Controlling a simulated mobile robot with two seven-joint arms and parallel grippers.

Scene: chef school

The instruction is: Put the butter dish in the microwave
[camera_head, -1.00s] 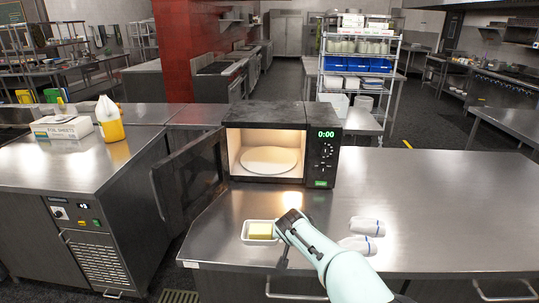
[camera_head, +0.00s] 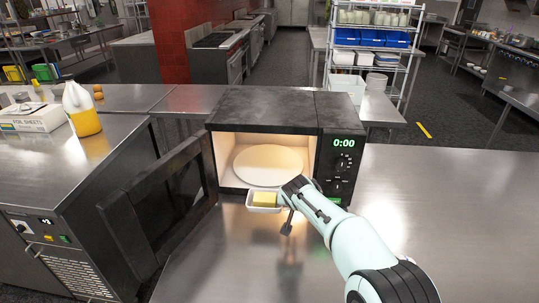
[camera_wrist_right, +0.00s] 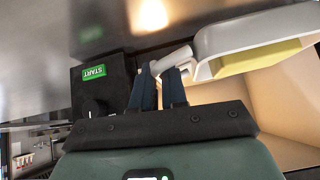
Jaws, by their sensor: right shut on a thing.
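The butter dish (camera_head: 262,208) is a small white dish with a yellow block of butter (camera_head: 265,198) in it. My right gripper (camera_head: 287,200) is shut on the dish's right end and holds it at the front of the open microwave (camera_head: 265,110). In the right wrist view, the fingers (camera_wrist_right: 172,85) grip the dish's handle, and the white dish (camera_wrist_right: 245,38) extends to the right. The microwave's door (camera_head: 165,210) stands open to the left. Its lit interior holds a round plate (camera_head: 268,163). My left gripper is not in view.
The microwave's control panel (camera_head: 341,160) is just right of the opening, close to my right arm; its green START button (camera_wrist_right: 94,72) shows in the wrist view. The steel counter (camera_head: 450,200) to the right is clear. A yellow jug (camera_head: 84,115) stands on the left counter.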

